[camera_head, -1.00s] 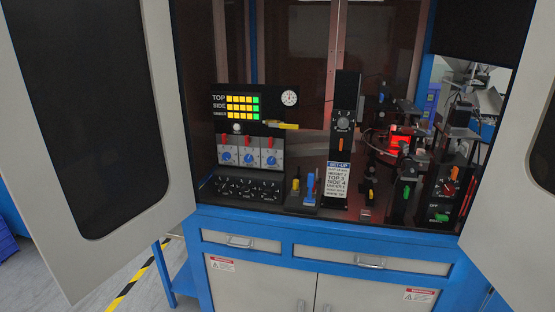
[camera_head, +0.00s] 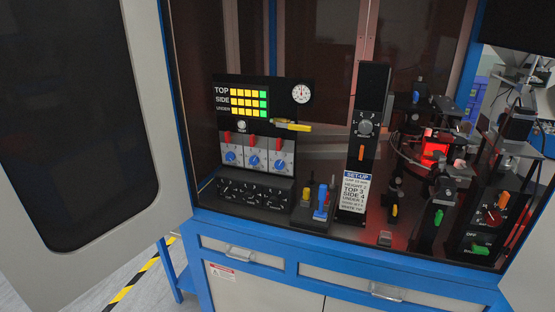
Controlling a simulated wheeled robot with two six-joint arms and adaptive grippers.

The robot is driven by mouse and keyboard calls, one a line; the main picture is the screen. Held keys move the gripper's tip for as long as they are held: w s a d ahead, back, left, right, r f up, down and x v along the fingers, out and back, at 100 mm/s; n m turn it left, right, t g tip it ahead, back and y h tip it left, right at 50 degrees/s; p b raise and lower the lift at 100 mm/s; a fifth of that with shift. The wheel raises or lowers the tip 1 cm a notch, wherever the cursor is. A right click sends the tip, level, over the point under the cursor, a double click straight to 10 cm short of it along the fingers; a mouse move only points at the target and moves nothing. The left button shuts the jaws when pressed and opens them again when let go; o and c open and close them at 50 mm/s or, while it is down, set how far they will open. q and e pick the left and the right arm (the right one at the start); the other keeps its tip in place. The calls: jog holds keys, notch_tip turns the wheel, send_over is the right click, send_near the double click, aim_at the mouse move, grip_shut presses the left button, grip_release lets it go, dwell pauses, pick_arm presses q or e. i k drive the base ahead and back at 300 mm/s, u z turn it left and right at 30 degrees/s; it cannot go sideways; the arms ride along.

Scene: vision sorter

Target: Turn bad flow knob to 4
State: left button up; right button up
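I cannot read a label that marks the bad flow knob. Dial knobs show in several places in the head view. A low black panel (camera_head: 253,192) holds a row of small black knobs with white scale marks. Above it, a pale panel has three blue knobs (camera_head: 231,156) with red levers. A tall black post (camera_head: 372,92) carries a grey knob (camera_head: 366,128) with a scale. A black box at the right carries a red knob (camera_head: 492,217). Dial settings are too small to read. Neither of my grippers is in view.
The open cabinet door (camera_head: 80,110) stands at the left. A set-up card (camera_head: 354,192) leans below the post. A blue joystick-like lever (camera_head: 321,201) stands beside it. A red-lit sorter (camera_head: 434,152) is at the right. The blue front ledge (camera_head: 300,240) is clear.

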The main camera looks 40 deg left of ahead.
aim_at(254, 161)
jog(key=u, duration=0.35)
jog(key=i, duration=0.9)
jog(key=u, duration=0.25)
